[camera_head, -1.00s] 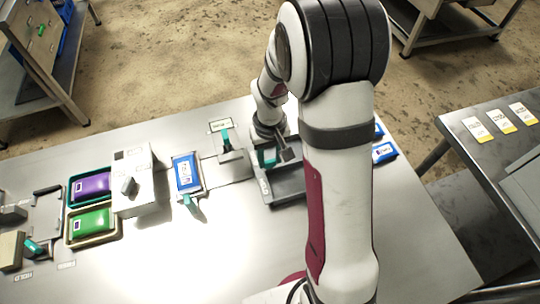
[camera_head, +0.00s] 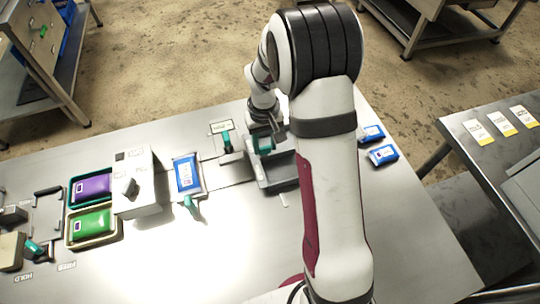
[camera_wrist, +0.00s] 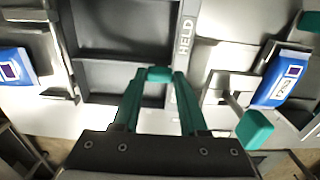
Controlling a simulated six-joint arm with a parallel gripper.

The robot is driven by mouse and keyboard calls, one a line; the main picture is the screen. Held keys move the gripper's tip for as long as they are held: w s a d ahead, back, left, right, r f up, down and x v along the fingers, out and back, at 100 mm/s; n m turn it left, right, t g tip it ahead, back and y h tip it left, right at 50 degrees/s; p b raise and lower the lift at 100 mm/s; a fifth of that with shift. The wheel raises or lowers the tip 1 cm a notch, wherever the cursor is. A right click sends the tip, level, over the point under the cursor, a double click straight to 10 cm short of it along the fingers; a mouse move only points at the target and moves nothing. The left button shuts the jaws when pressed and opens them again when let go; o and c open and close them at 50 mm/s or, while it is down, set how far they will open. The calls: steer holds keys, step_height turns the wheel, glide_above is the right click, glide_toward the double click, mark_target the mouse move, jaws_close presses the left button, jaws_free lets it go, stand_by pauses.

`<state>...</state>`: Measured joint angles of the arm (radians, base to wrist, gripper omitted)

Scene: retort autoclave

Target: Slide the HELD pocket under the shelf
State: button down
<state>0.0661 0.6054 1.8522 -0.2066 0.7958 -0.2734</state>
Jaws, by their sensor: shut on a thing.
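The HELD pocket (camera_head: 279,172) is a dark grey open tray with a divider, flat on the bench beside my arm. In the wrist view its empty compartments (camera_wrist: 125,80) show beside a strip lettered HELD (camera_wrist: 186,35). My gripper (camera_head: 262,143) is over its back left part. In the wrist view my gripper (camera_wrist: 158,78) has its teal fingers closed on a small teal grip (camera_wrist: 157,73) at the pocket's inner edge. My arm hides part of the pocket's right side. I cannot clearly make out the shelf.
Two blue pouches (camera_head: 383,155) lie right of the pocket. A blue pouch on a pad (camera_head: 187,174), a teal lever (camera_head: 226,141) and a white box (camera_head: 137,185) stand left. Purple (camera_head: 90,187) and green (camera_head: 92,222) packs lie in trays.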

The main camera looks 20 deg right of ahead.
steer(key=shift+w+r, duration=0.1)
steer(key=shift+w, duration=2.15)
steer(key=shift+c, duration=2.2)
jaws_free()
steer(key=shift+s, duration=0.1)
step_height(320, 180, up, 16)
